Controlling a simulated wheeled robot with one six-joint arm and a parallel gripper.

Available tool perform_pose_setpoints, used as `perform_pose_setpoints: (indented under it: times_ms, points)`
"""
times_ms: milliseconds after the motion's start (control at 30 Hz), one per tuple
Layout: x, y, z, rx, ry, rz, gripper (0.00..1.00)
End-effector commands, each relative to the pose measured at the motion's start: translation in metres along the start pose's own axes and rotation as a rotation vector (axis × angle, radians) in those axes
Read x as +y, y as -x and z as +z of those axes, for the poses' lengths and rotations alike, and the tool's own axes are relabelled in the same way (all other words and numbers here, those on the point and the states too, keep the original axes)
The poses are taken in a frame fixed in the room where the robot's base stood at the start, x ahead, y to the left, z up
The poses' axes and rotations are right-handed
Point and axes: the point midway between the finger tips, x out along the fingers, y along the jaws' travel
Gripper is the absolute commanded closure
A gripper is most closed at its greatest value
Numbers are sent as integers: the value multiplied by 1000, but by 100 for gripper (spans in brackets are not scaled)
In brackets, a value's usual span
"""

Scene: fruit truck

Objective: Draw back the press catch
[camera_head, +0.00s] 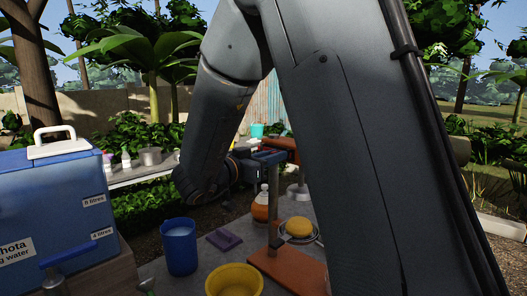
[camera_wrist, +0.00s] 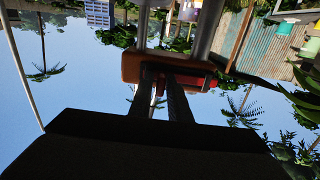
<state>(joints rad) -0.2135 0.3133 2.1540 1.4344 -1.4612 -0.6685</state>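The press stands on an orange-brown base (camera_head: 288,268) with an upright post (camera_head: 273,210). Its orange-red head (camera_head: 280,143) is at the top, partly behind my arm. In the wrist view, which is upside down, the brown head (camera_wrist: 131,68) and a red part (camera_wrist: 205,82) lie at the fingertips. I cannot tell for certain which part is the catch. My gripper (camera_wrist: 160,76) has two dark fingers reaching to the head, with a narrow gap between them. A small red and pale piece shows in that gap; whether the fingers grip it is hidden.
A blue cup (camera_head: 179,250), a yellow bowl (camera_head: 234,281) and a purple cloth or sponge (camera_head: 223,239) are on the grey table. An orange bottle (camera_head: 261,208) and a plate with yellow fruit (camera_head: 299,228) stand behind the post. A blue water cooler (camera_head: 45,210) is at left.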

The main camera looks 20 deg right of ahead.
Motion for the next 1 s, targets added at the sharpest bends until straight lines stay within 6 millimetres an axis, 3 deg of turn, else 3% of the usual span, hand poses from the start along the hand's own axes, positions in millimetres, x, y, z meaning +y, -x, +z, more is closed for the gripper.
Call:
perform_pose_setpoints:
  times_ms: [367, 1000]
  points:
    - [-1, 1, -1, 1, -1, -1, 72]
    - [-1, 46, -1, 1, 0, -3, 72]
